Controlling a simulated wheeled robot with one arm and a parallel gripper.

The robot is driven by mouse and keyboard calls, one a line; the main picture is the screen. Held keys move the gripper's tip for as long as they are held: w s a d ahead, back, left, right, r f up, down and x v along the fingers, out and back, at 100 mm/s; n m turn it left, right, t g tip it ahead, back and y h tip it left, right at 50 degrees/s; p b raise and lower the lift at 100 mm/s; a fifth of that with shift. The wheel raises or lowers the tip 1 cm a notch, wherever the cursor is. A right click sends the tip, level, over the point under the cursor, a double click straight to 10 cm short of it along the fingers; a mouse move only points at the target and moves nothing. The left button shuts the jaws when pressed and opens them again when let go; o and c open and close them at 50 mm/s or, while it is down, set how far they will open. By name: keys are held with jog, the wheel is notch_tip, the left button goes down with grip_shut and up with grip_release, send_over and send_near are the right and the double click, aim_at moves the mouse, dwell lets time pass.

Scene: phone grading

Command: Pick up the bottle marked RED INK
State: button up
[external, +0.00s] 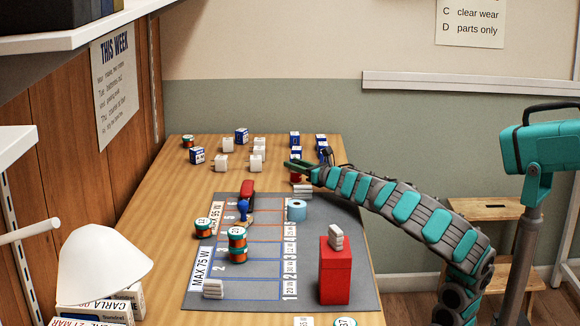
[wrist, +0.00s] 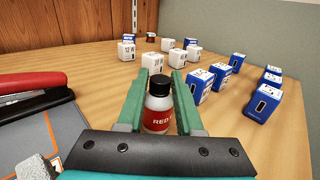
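The bottle with a black cap and a red label (wrist: 158,122), of which "RED" can be read, stands upright in the wrist view. It is between the two green fingers of my gripper (wrist: 158,92). The fingers look open, one on each side of the bottle, with a small gap showing at the right. The bottle's lower part is hidden by the gripper body. In the external view my gripper (external: 297,165) is low over the far part of the table, and the bottle there is mostly hidden.
Blue boxes (wrist: 264,102) stand close at the right, some near the right finger. White boxes (wrist: 127,50) stand behind. A red stapler (wrist: 30,92) lies at the left on the grey mat (external: 258,295). A red box (external: 335,275) stands at the near right.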

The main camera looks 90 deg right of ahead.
grip_shut()
dwell(0.3)
